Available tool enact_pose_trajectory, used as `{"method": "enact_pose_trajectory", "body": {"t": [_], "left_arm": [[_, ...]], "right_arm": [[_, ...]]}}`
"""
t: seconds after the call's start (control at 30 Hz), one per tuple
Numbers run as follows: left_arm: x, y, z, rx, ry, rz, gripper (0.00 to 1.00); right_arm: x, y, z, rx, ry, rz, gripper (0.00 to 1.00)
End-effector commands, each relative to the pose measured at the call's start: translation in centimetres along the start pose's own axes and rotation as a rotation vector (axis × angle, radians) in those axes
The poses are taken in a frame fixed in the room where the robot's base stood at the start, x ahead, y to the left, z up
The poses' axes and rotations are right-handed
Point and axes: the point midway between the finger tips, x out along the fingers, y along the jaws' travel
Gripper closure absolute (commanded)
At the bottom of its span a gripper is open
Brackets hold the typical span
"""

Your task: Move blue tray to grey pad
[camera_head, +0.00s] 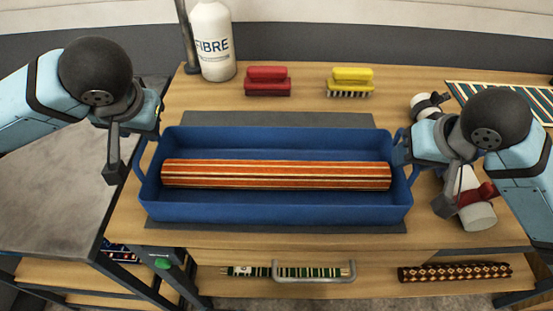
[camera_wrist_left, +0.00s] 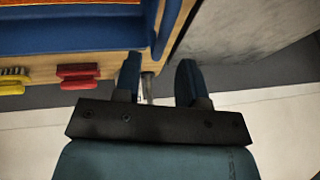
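The blue tray (camera_head: 270,212) sits upright on the wooden table, with a handle at each short end. A rolled orange striped rug (camera_head: 275,175) lies in it. The dark grey pad (camera_head: 300,120) shows behind and in front of the tray, which rests over it. My left gripper (camera_head: 157,128) is just above and behind the tray's left handle. In the left wrist view its two fingers (camera_wrist_left: 158,78) stand apart with nothing clearly between them. My right gripper (camera_head: 405,150) is at the tray's right handle; its fingers are mostly hidden, so its grip cannot be told.
A white FIBRE bottle (camera_head: 213,45), a red brush (camera_head: 267,82) and a yellow brush (camera_head: 350,82) stand behind the tray. A red-and-white item (camera_head: 475,208) lies at the right, partly behind my arm. A bare grey table (camera_head: 60,190) adjoins at left. Rolled rugs (camera_head: 455,272) lie on a lower shelf.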

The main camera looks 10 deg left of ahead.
Motion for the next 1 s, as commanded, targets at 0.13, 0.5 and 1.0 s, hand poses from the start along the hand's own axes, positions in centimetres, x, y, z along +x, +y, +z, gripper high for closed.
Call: {"method": "enact_pose_trajectory", "body": {"t": [0.13,0.5,1.0], "left_arm": [[-1.9,-0.1,-0.1,0.000,0.006,-0.002,0.62],[-5.9,-0.1,-0.1,-0.001,0.003,-0.002,0.62],[-6.9,-0.1,0.1,-0.001,-0.001,-0.003,0.62]], "right_arm": [[0.0,0.0,0.0,0.000,0.000,0.000,0.62],[0.0,0.0,0.0,0.000,0.000,0.000,0.62],[-4.2,0.0,-0.1,-0.002,0.006,-0.001,0.62]]}}
